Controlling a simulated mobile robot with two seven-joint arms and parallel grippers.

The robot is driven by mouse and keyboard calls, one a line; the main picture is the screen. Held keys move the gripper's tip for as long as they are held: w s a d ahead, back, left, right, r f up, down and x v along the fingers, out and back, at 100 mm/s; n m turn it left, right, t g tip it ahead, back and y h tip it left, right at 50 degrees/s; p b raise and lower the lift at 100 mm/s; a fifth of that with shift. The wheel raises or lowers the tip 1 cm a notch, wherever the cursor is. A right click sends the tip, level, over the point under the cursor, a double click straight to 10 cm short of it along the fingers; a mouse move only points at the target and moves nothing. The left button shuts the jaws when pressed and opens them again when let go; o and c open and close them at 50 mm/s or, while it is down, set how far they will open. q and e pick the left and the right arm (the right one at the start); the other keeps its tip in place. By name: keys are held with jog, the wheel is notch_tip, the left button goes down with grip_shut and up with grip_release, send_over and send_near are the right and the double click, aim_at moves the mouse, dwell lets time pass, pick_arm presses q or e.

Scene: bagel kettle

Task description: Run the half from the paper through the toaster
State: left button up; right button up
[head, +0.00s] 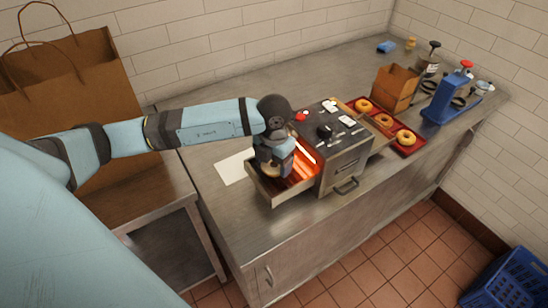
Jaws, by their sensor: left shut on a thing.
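The toaster (341,168) is a steel box on the counter with knobs and a red button on top. Its left side glows orange inside. An open-topped metal chute or tray (284,196) sticks out at its left end. My left gripper (271,172) points down over this tray, beside the glowing opening. It is shut on a small tan thing, seemingly the bagel half (270,172), mostly hidden by the fingers. The white paper (232,168) lies flat on the counter left of the tray, and its visible part is bare. My right gripper is out of view.
Right of the toaster a red tray (407,151) holds bagels. A brown cardboard box (395,88) and a blue bagel slicer or press (448,100) stand near it. A large paper bag (65,75) stands at left. A blue crate (510,280) is on the floor.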

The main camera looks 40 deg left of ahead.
pick_arm(q)
jog(key=shift+f, duration=0.6)
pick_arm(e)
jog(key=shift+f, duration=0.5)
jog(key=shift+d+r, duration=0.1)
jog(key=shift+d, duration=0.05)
pick_arm(q)
jog(key=o, duration=0.9)
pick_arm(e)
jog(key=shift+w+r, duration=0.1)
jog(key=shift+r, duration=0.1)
pick_arm(q)
jog(key=shift+o, duration=0.2)
notch_tip(320, 180, up, 7)
jog(key=p, duration=0.3)
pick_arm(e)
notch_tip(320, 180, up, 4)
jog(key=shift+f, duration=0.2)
